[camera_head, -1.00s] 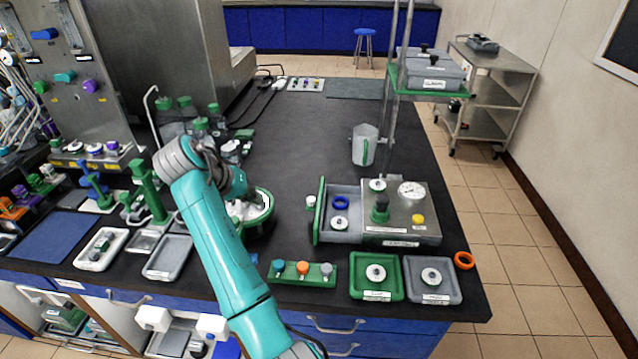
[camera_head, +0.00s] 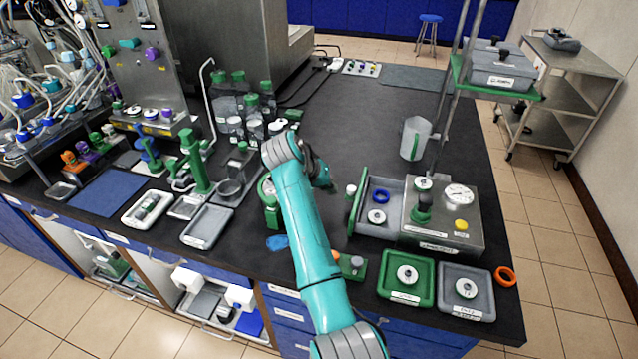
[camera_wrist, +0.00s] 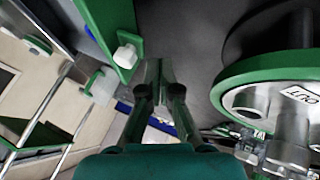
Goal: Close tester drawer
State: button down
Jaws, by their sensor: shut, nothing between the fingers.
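The tester (camera_head: 462,226) is a grey metal box with a gauge, a dark green knob and a yellow button, at the right of the bench. Its drawer (camera_head: 368,226) stands open to the left, with a green front panel (camera_head: 356,209). A blue ring (camera_head: 381,195) and a white-and-grey round part (camera_head: 377,217) lie inside. A white knob (camera_head: 351,190) sits at the panel's outer side; in the wrist view the panel (camera_wrist: 105,25) and knob (camera_wrist: 127,56) are at upper left. My gripper (camera_wrist: 160,75) is shut and empty, left of the panel, apart from it.
A round green-rimmed device (camera_wrist: 240,85) is close on the right in the wrist view. Green (camera_head: 405,272) and grey (camera_head: 466,287) trays lie in front of the tester. A jug (camera_head: 415,138) and a shelf post stand behind it. The bench's middle is clear.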

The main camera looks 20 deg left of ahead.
jog(key=shift+w+d, duration=0.15)
jog(key=shift+d, duration=0.4)
jog(key=shift+w+d, duration=0.15)
jog(key=shift+d, duration=0.35)
jog(key=shift+d, duration=0.1)
jog(key=d, duration=1.1)
jog(key=shift+s+d, duration=0.2)
jog(key=shift+d, duration=0.25)
